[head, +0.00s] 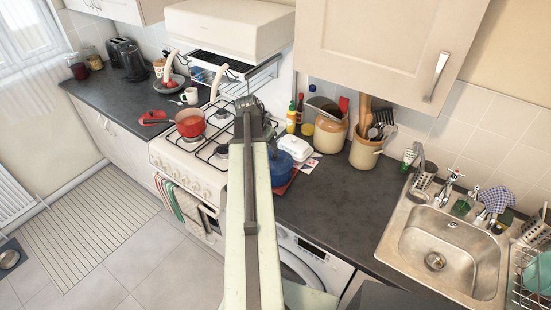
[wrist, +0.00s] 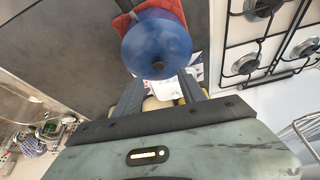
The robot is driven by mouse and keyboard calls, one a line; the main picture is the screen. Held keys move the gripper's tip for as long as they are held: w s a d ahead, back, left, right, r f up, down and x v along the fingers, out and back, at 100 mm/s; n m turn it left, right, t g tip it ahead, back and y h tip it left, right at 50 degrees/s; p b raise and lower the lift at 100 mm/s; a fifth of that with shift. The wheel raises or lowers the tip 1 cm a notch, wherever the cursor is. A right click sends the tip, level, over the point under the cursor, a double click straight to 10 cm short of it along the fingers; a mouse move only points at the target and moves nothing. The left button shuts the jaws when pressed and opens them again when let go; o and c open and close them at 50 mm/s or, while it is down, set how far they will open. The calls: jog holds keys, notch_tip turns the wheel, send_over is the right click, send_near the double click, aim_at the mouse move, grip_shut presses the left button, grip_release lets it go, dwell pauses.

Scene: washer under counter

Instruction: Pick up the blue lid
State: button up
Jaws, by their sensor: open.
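The blue lid (wrist: 152,42) is round and domed with a dark knob (wrist: 158,66) in the wrist view. In the head view the blue thing (head: 282,163) sits on the counter just right of the stove, partly hidden by my arm. I cannot tell the lid from any pot under it. A red mat or board (wrist: 128,8) lies beneath it. My gripper (wrist: 160,88) is open and empty, its two dark fingers on either side below the knob in the picture. The gripper also shows in the head view (head: 252,108), over the stove's right side; its fingertips are hard to make out.
A white butter dish (head: 296,147) stands beside the blue thing. Bottles, jars and a crock of utensils (head: 365,150) line the wall behind. A red pan (head: 190,122) is on the stove. The counter (head: 335,205) toward the sink (head: 440,250) is clear. A wall cupboard (head: 390,45) hangs above.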

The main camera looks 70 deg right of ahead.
aim_at(274, 155)
jog(key=b+x, duration=0.2)
jog(key=x, duration=0.1)
jog(key=shift+w+a+b, duration=0.1)
jog(key=shift+a+b, duration=0.05)
jog(key=shift+b, duration=0.15)
jog(key=b+x, duration=0.4)
jog(key=x, duration=0.1)
jog(key=shift+s+f+b, duration=0.1)
jog(key=shift+s+b, duration=0.1)
jog(key=shift+b, duration=0.15)
jog(key=shift+r, duration=0.2)
grip_shut()
